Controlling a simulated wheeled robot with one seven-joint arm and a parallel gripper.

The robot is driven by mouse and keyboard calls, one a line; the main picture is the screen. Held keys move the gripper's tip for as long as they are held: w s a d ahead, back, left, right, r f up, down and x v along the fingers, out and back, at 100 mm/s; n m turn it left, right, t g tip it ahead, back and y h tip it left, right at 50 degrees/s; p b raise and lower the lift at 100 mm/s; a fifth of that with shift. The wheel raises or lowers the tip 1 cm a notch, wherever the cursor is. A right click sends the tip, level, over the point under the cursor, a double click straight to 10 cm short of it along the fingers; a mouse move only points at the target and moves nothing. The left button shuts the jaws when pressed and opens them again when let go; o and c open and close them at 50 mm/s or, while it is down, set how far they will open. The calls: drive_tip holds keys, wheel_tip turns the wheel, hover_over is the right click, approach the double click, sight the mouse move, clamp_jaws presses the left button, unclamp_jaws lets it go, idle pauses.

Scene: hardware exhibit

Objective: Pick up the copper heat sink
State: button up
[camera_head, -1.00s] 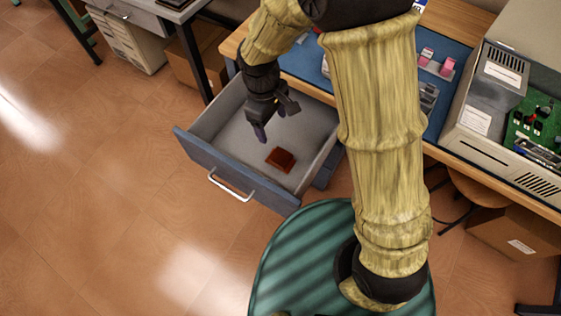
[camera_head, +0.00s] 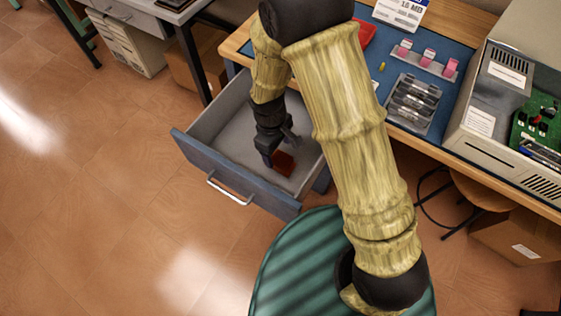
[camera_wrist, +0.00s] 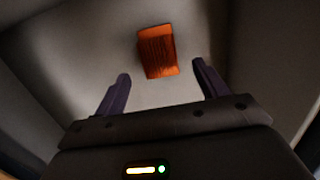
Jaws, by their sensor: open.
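The copper heat sink (camera_head: 283,163) is a small reddish-brown finned block lying on the floor of the open drawer (camera_head: 228,183). In the wrist view the heat sink (camera_wrist: 157,51) shows orange, beyond the fingertips and between their lines, slightly tilted. My gripper (camera_head: 279,152) is down inside the drawer, beside and above the heat sink, and covers part of it in the head view. In the wrist view my gripper (camera_wrist: 160,82) has its two dark fingers spread wide apart with nothing between them.
The drawer's grey walls surround my gripper closely. The workbench (camera_head: 400,130) above holds a grey tray (camera_head: 412,101), pink items (camera_head: 428,56) and an opened computer case (camera_head: 490,120) at right. A green round stool-like surface (camera_head: 290,260) stands in front.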

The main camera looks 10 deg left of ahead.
sight(280, 159)
drive_tip(key=shift+f, duration=0.25)
drive_tip(key=shift+f, duration=0.1)
drive_tip(key=f, duration=0.3)
drive_tip(key=d+f+b, duration=0.1)
drive_tip(key=f, duration=0.1)
drive_tip(key=shift+s, duration=0.15)
idle(0.3)
drive_tip(key=shift+r, duration=0.1)
drive_tip(key=c, duration=0.9)
